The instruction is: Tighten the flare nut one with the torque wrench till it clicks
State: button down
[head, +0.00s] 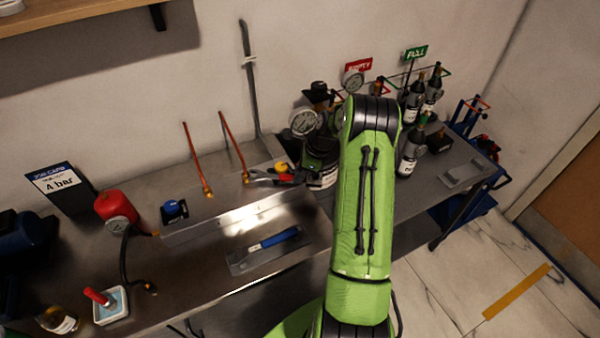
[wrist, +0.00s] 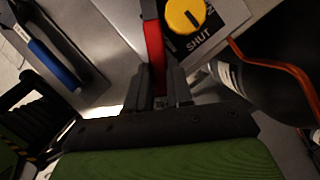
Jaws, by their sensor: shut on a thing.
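My gripper (wrist: 158,88) is shut on the red handle of a wrench (wrist: 154,48). In the head view this red-handled wrench (head: 263,178) lies level, its grey open-ended head at or very close to the right brass flare nut (head: 245,178). I cannot tell whether the jaw is seated around that nut. The left brass flare nut (head: 208,191) is clear of the tool. Each nut is at the foot of a copper pipe. No number on either nut is readable. A blue-handled tool (head: 274,239) lies on a grey tray; it also shows in the wrist view (wrist: 54,64).
A yellow knob (wrist: 185,14) marked SHUT is beside the held handle. A blue knob (head: 174,208) is left of the nuts. A dark bottle (wrist: 262,90) and gauges (head: 303,122) stand near my arm. A red cylinder (head: 115,207) with a hose is at left.

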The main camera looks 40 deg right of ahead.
jog(key=shift+w+a, duration=0.75)
dwell(0.4)
jog(key=c, duration=1.6)
grip_release()
jog(key=shift+c, duration=0.2)
grip_shut()
jog(key=shift+s+a+m+t+h, duration=0.4)
jog(key=shift+s+a+m, duration=0.65)
jog(key=shift+a+m, duration=0.25)
jog(key=shift+s+a+m+h, duration=0.3)
jog(key=shift+s+a+m, duration=0.25)
jog(key=shift+a+m, duration=0.15)
jog(key=shift+s+a+f+m+h, duration=0.1)
jog(key=shift+s+a+m+h, duration=0.2)
jog(key=shift+a+m, duration=0.45)
jog(key=shift+s+a+m+h, duration=0.2)
jog(key=shift+s+a+m, duration=0.15)
jog(key=shift+a+m, duration=0.35)
dwell(0.5)
